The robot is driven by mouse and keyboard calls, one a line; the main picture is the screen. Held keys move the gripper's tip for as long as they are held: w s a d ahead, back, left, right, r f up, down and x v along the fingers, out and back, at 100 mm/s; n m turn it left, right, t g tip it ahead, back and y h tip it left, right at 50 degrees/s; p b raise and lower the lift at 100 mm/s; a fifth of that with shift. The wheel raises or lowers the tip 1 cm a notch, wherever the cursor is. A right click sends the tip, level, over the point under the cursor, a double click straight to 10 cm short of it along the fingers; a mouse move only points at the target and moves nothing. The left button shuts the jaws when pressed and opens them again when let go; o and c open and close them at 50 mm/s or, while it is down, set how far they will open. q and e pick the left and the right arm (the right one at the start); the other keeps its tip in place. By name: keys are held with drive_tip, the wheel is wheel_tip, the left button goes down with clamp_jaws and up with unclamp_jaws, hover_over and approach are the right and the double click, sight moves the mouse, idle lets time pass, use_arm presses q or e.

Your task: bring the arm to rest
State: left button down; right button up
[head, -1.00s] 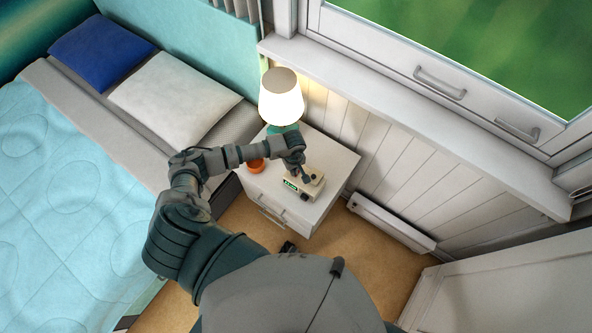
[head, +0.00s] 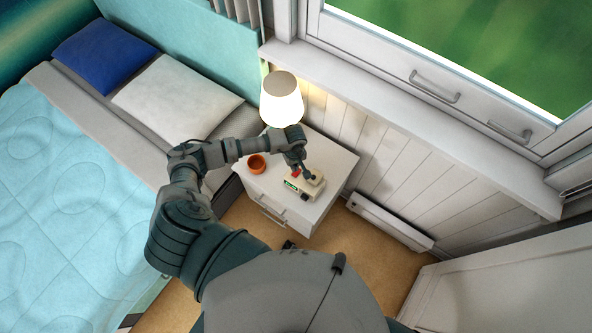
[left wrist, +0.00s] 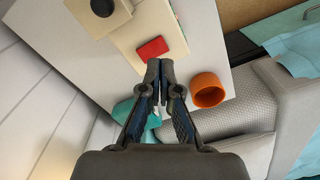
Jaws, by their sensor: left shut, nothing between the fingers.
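My left arm reaches in from the left over the white nightstand (head: 318,210) in the head view. My left gripper (head: 301,175) is just above the cream device with a small green display (head: 302,186). In the left wrist view the fingertips of my left gripper (left wrist: 159,62) are together, with nothing between them. They point at the red button (left wrist: 152,48) on the device; whether they touch it I cannot tell. The device also has a dark round knob (left wrist: 103,7). My right gripper is in neither view.
An orange cup (head: 257,164) and a lit lamp (head: 281,100) stand on the nightstand beside the arm. The bed (head: 60,200) is to the left. The panelled wall (head: 400,160) and window sill (head: 400,110) are to the right. Bare floor (head: 365,262) lies in front.

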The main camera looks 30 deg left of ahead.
use_arm(q)
wheel_tip(320, 180, up, 2)
drive_tip(key=shift+r+p, duration=0.1)
drive_tip(key=shift+p, duration=0.4)
